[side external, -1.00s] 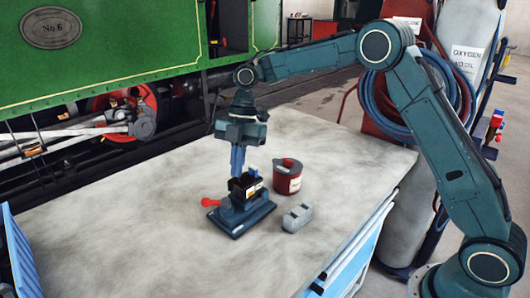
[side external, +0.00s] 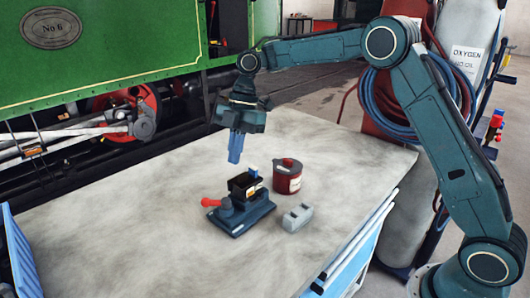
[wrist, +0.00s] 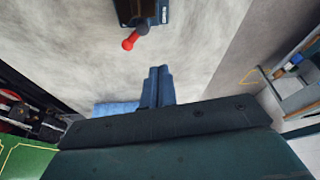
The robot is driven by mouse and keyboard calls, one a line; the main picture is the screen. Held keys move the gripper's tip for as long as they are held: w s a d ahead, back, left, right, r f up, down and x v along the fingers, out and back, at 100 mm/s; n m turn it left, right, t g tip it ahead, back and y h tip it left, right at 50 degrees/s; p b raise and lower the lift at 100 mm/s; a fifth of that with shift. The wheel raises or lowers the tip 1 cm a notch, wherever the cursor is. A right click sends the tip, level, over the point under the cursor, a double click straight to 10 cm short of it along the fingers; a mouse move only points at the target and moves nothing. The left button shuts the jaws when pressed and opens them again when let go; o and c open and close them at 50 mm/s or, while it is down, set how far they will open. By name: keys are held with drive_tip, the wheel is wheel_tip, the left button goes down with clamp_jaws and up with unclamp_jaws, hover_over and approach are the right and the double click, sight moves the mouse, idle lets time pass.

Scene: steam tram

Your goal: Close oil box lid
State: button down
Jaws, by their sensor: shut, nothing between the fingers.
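The oil box (side external: 240,206) is a small dark block on a dark blue base, standing on the grey bench top. A red-knobbed lever (side external: 210,202) sticks out on its left side. Its black upper part (side external: 242,184) has a small blue piece at its back right corner; I cannot tell how the lid sits. My gripper (side external: 234,157) has its blue fingers together and empty, above the box and apart from it. In the wrist view, the fingers (wrist: 157,84) are shut, and the box (wrist: 150,10) is cut off by the top edge, with its red knob (wrist: 128,43) visible.
A dark red can (side external: 287,178) stands behind and right of the box. A small grey block (side external: 297,217) lies to its right. The bench (side external: 130,220) is clear to the left and front. A green tram (side external: 110,50) stands behind the bench, and gas cylinders stand at right.

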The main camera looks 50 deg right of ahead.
sight(242, 188)
drive_tip(key=shift+a+f, duration=0.1)
drive_tip(key=shift+f, duration=0.1)
drive_tip(key=x, duration=0.9)
drive_tip(key=shift+f, duration=0.4)
drive_tip(key=shift+w+d+r, duration=0.1)
drive_tip(key=shift+w+d, duration=0.1)
drive_tip(key=shift+d, duration=0.75)
drive_tip(key=shift+w+d, duration=0.2)
drive_tip(key=shift+d, duration=0.7)
drive_tip(key=shift+w+d, duration=0.1)
drive_tip(key=shift+d, duration=0.55)
drive_tip(key=shift+a, duration=0.1)
